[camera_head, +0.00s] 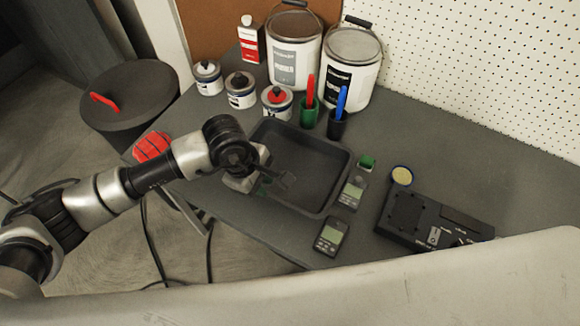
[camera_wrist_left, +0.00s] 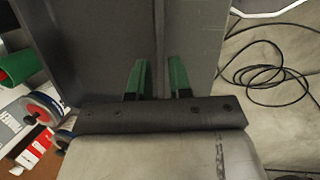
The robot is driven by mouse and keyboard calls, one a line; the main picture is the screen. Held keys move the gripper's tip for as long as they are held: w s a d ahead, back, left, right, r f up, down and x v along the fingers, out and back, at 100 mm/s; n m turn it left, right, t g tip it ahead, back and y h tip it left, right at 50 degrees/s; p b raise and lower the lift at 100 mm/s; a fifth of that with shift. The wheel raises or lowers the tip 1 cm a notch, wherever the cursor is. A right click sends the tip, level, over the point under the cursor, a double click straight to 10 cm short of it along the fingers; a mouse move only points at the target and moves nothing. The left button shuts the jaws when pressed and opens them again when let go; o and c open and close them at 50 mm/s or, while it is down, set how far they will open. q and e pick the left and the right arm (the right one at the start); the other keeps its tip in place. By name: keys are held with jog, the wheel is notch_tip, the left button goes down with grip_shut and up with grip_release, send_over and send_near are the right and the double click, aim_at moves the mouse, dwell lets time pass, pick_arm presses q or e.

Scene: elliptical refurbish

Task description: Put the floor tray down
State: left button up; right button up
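The floor tray (camera_head: 310,160) is a dark grey, shallow rectangular tray at the middle of the workbench. It looks level, and I cannot tell whether its underside touches the bench. My left gripper (camera_head: 268,184) is at its left wall. In the left wrist view the green fingers (camera_wrist_left: 159,78) stand on either side of the tray's thin wall (camera_wrist_left: 159,30), close against it, and look shut on it. The tray's inside shows no loose contents. My right gripper is not in view.
Small paint cans (camera_head: 241,90), a green cup (camera_head: 309,113) and a dark cup (camera_head: 338,124) stand behind the tray. Two handheld meters (camera_head: 331,237) (camera_head: 354,190) are close on its right. A black device (camera_head: 432,218) lies farther right. Cables (camera_wrist_left: 270,75) lie on the floor.

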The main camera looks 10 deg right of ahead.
aim_at(274, 199)
pick_arm(q)
jog(key=p+x, duration=0.1)
jog(key=x, duration=0.7)
jog(key=shift+w+d, duration=0.1)
jog(key=shift+w, duration=0.05)
grip_shut()
